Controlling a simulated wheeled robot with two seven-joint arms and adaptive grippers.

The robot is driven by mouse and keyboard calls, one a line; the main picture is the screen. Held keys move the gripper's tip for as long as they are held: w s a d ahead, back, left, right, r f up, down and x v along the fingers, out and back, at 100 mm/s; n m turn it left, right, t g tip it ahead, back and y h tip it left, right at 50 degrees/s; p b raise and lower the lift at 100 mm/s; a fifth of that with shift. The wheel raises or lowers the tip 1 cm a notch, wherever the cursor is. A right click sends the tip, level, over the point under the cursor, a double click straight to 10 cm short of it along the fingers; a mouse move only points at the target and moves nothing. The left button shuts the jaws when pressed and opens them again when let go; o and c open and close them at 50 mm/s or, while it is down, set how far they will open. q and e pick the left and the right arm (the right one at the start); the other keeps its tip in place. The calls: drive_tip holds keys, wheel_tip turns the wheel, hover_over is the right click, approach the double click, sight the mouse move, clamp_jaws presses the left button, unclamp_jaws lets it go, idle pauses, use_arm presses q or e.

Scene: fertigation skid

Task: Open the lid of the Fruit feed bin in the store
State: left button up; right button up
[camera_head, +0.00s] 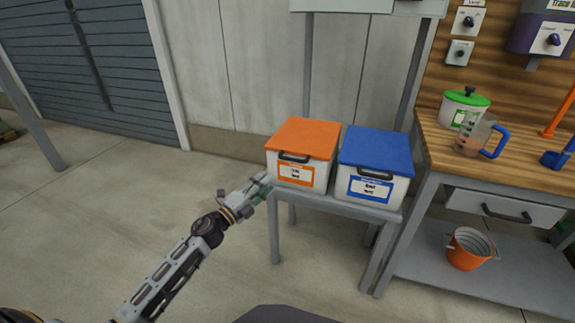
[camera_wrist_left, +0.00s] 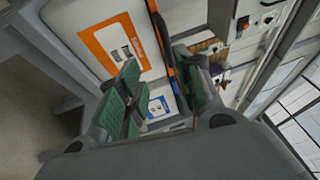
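The bin with the orange lid (camera_head: 305,137) stands closed on a grey stand. Its white body has an orange-framed label (camera_head: 295,174), too small to read surely, and a dark handle (camera_head: 294,157) at the lid's front. The blue-lidded bin (camera_head: 377,151) stands closed just to its right. My left gripper (camera_head: 264,186) is at the orange-lidded bin's front left corner, below lid height. In the left wrist view, its green-padded fingers (camera_wrist_left: 163,92) are apart with nothing gripped. The orange label (camera_wrist_left: 113,46) and lid edge lie just beyond them. My right gripper is not visible.
The grey stand (camera_head: 336,202) has posts rising behind the bins. On the right, a wooden-topped bench (camera_head: 510,172) holds a green-lidded pot (camera_head: 463,108) and a jug (camera_head: 474,136). An orange bucket (camera_head: 468,249) sits on its lower shelf. The floor at left is clear.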

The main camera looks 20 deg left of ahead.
sight(292, 160)
use_arm(q)
drive_tip(key=shift+s+d+r+m, duration=0.2)
drive_tip(key=shift+r+m, duration=0.1)
drive_tip(key=shift+r, duration=0.25)
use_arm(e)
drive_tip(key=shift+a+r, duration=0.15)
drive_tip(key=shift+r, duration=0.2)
use_arm(q)
drive_tip(key=shift+w, duration=0.2)
drive_tip(key=shift+b+x, duration=0.6)
drive_tip(key=shift+x, duration=6.2)
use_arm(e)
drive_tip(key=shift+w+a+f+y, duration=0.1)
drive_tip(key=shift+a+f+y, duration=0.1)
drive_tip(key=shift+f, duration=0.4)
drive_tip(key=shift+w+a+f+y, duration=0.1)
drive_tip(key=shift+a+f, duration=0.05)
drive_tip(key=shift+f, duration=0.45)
use_arm(q)
drive_tip(key=shift+s+d+r, duration=0.1)
drive_tip(key=shift+r, duration=0.1)
clamp_jaws()
